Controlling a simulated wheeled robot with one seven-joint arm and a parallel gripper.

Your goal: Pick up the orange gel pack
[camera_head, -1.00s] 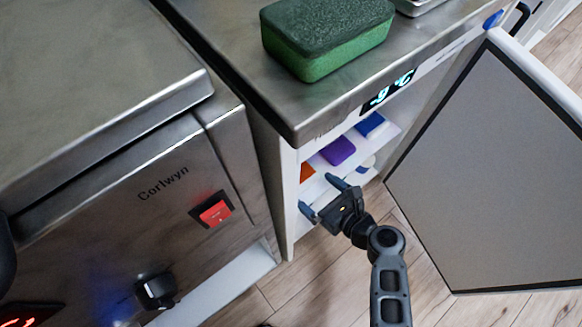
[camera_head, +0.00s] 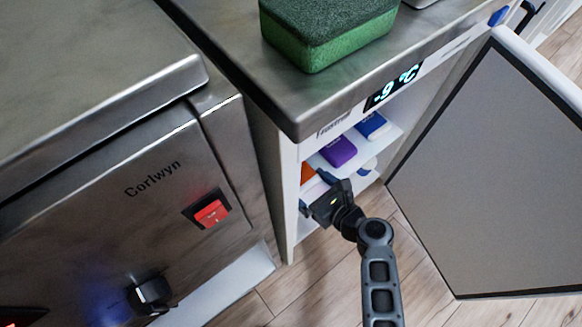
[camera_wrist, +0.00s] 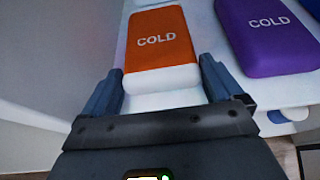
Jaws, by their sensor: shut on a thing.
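The orange gel pack (camera_wrist: 160,45), marked COLD, lies on a white shelf inside the open cold cabinet. In the head view only a small orange part of the pack (camera_head: 306,172) shows behind the cabinet's side edge. My gripper (camera_wrist: 162,75) reaches into the cabinet, with one finger along each side of the pack's near end. The gripper is shut on the pack, which still appears to rest on the shelf. In the head view the gripper (camera_head: 314,190) is at the cabinet's front opening, its fingertips partly hidden.
A purple pack (camera_wrist: 268,35) lies close to the right, and a blue pack (camera_head: 372,126) beyond it. The cabinet's left wall is close to my gripper. The open door (camera_head: 490,170) stands at the right.

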